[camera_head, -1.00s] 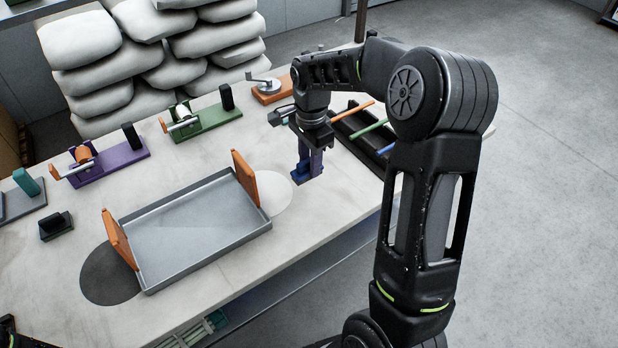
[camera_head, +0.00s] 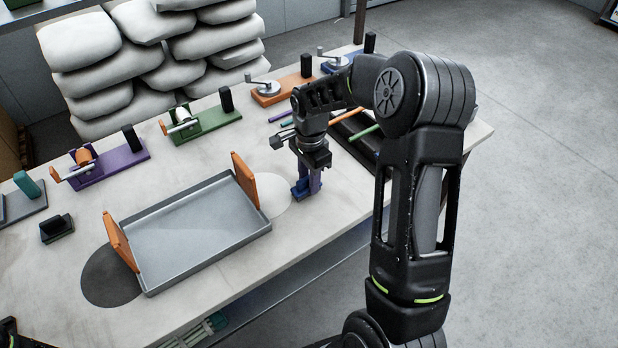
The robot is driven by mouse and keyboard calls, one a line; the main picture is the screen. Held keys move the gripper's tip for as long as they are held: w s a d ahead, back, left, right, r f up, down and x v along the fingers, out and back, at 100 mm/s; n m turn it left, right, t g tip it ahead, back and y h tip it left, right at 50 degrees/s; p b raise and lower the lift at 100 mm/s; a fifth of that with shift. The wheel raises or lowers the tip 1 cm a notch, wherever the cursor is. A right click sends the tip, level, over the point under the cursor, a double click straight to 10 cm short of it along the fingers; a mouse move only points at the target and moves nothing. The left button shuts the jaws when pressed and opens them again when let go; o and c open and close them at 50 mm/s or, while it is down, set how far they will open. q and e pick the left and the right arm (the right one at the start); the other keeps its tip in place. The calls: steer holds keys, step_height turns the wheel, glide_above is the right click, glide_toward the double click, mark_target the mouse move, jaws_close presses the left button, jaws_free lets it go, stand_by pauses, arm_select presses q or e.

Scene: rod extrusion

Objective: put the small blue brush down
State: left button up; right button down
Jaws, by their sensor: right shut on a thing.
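My right gripper (camera_head: 308,178) points down at the right of the tray and is shut on the small blue brush (camera_head: 301,192). The brush is upright, low at the table top, beside the pale round patch. I cannot tell whether its bottom touches the table. The gripper's fingers hide part of it. My left gripper does not show.
A grey tray (camera_head: 200,234) with orange end handles lies to the left of the brush. A black rack (camera_head: 357,135) with coloured rods is behind my right arm. Purple (camera_head: 118,160), green (camera_head: 210,127) and orange (camera_head: 281,91) fixtures line the back. The table's front edge is close.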

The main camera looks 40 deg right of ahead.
steer(key=shift+f, duration=0.1)
steer(key=c, duration=1.5)
jaws_free()
steer(key=shift+f, duration=0.1)
steer(key=o, duration=0.5)
steer(key=shift+c, duration=0.2)
steer(key=shift+r, duration=0.45)
step_height(320, 180, up, 12)
steer(key=b, duration=0.1)
steer(key=shift+f, duration=0.25)
steer(key=shift+d, duration=0.1)
